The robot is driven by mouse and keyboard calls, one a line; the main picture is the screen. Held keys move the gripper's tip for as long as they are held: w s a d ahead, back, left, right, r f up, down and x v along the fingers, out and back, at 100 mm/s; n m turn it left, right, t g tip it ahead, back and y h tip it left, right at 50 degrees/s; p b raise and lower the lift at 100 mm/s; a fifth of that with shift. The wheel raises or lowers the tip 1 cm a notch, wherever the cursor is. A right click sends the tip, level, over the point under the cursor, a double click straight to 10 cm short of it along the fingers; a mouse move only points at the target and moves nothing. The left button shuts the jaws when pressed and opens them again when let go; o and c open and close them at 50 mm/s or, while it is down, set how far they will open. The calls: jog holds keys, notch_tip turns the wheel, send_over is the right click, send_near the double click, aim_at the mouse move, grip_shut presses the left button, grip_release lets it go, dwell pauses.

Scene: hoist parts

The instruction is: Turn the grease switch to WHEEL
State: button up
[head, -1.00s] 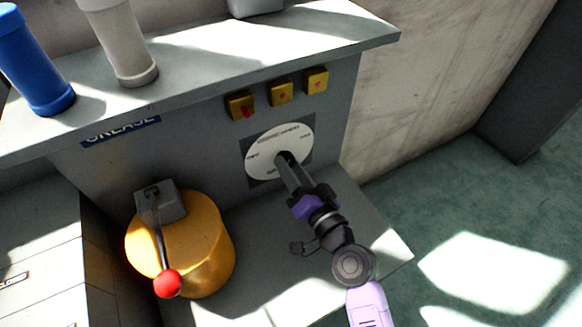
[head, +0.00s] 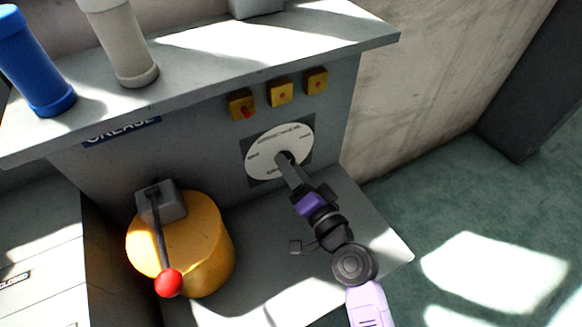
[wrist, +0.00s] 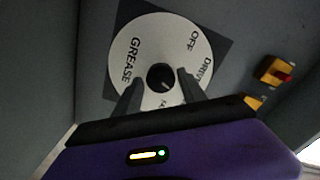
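The switch is a round white dial plate (head: 262,165) on a dark square on the cabinet's front. In the wrist view the dial (wrist: 145,45) reads GREASE at left, OFF at top right and DRIVE at right; a label at the bottom is mostly hidden by my fingers. A small black knob (wrist: 160,76) sits at its centre, with a faint light mark near its lower edge. My gripper (wrist: 160,80) is open, its fingertips on either side of the knob with gaps visible. In the head view my gripper (head: 286,160) reaches the dial and hides the knob.
Three yellow boxes (head: 280,93) with red parts sit just above the dial. A yellow drum (head: 205,255) with a red-knobbed lever (head: 168,283) stands to the left. A blue cylinder (head: 38,70) and a pale cylinder (head: 122,45) stand on the shelf above.

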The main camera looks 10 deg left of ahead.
jog(key=shift+o, duration=0.7)
jog(key=b+v, duration=0.1)
jog(key=v, duration=0.6)
jog(key=shift+s+d, duration=0.25)
jog(key=shift+s, duration=0.1)
